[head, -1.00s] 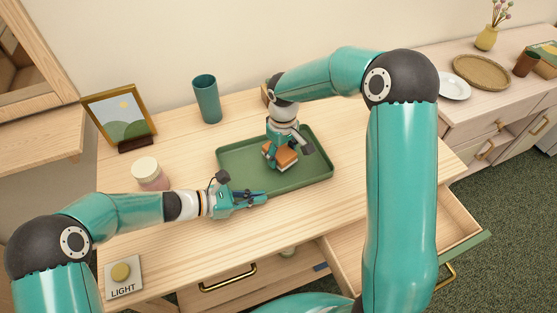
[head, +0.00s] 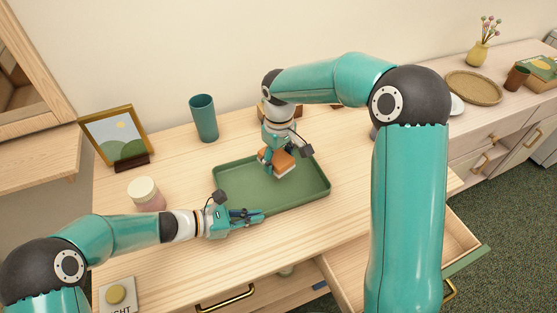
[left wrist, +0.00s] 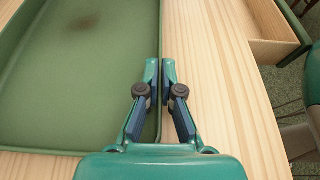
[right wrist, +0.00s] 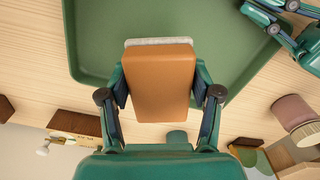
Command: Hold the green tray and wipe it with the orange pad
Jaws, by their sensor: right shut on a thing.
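The green tray (head: 240,200) lies flat on the wooden desk. My left gripper (head: 262,214) is at its front edge, and in the left wrist view its fingers (left wrist: 160,72) are closed on the tray's rim. A dark smudge (left wrist: 85,22) shows on the tray floor there. My right gripper (right wrist: 160,95) is shut on the orange pad (right wrist: 158,80), which has a pale underside layer. In the head view the pad (head: 284,163) is over the back part of the tray, tilted. I cannot tell whether it touches the tray.
A teal cup (head: 204,118) and a framed picture (head: 116,135) stand behind the tray. A pink jar with a pale lid (head: 145,192) is left of it. A light switch box (head: 117,295) is at front left. An open drawer (head: 455,240) juts out at front right.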

